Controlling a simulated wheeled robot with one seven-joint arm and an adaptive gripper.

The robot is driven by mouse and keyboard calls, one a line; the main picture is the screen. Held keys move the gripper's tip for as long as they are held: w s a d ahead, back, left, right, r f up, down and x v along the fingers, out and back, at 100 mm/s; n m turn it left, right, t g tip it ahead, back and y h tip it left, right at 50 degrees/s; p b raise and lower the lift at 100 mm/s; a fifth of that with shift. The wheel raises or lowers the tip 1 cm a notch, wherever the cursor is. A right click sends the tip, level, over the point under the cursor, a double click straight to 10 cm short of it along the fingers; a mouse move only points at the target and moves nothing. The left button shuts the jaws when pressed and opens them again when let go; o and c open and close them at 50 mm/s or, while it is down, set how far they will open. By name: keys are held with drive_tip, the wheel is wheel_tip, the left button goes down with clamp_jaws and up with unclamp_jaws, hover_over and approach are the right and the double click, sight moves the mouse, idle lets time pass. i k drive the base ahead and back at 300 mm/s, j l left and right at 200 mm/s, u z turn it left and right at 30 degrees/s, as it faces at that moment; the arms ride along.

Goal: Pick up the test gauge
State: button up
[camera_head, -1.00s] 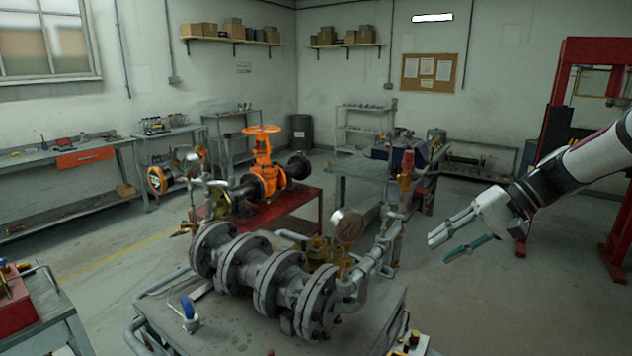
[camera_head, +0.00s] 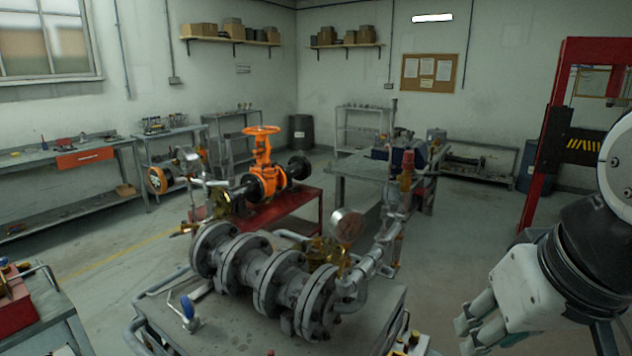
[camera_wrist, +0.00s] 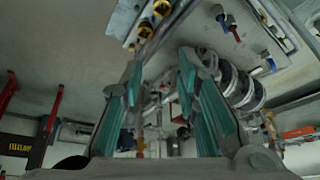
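A round silver-rimmed gauge (camera_head: 347,226) stands upright on the grey flanged pipe assembly (camera_head: 265,275) in the head view. A smaller round gauge (camera_head: 188,158) sits on thin fittings at the back left of this assembly. I cannot tell which gauge is the test gauge. My gripper (camera_head: 478,332) is low at the right edge of the head view, right of the assembly and apart from it. In the wrist view, my gripper (camera_wrist: 160,78) has its teal-padded fingers spread, with nothing held between them. Pipework shows beyond the gap, but no gauge is clear there.
The assembly rests on a metal cart (camera_head: 215,335). An orange valve (camera_head: 265,175) stands on a red table behind it. A workbench (camera_head: 360,165) is at the back, and a red frame (camera_head: 545,150) is at the right. Floor is open between cart and frame.

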sight(191, 319)
drive_tip(key=j+u, duration=0.1)
drive_tip(key=j, duration=0.65)
drive_tip(key=i+j+u, duration=0.15)
drive_tip(key=j, duration=0.65)
drive_tip(key=i+j+u, duration=0.1)
drive_tip(key=i+j, duration=0.3)
drive_tip(key=j, duration=0.1)
